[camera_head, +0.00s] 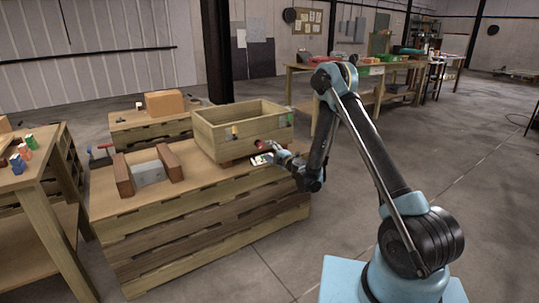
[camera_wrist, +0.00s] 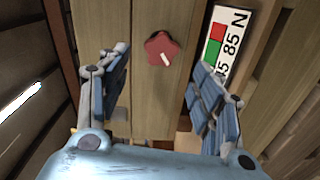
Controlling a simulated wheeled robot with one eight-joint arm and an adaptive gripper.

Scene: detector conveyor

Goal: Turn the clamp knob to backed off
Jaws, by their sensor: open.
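The clamp knob (camera_wrist: 160,47) is a red, star-shaped knob with a short white mark, on a wooden front face in the wrist view. The white mark slants down to the right. In the head view the knob (camera_head: 259,144) is a small red spot low on the wooden crate (camera_head: 215,133). My gripper (camera_wrist: 161,64) is open and empty, its blue fingers spread to the left and right of the knob, seemingly not touching it. In the head view my gripper (camera_head: 273,156) is close to the crate's front right side.
A label (camera_wrist: 222,42) with green and red fields and "85 N" lies right of the knob. The crate stands on a low wooden bench (camera_head: 215,192). A block-and-metal fixture (camera_head: 124,175) sits to its left. A side table (camera_head: 40,160) holds small coloured items.

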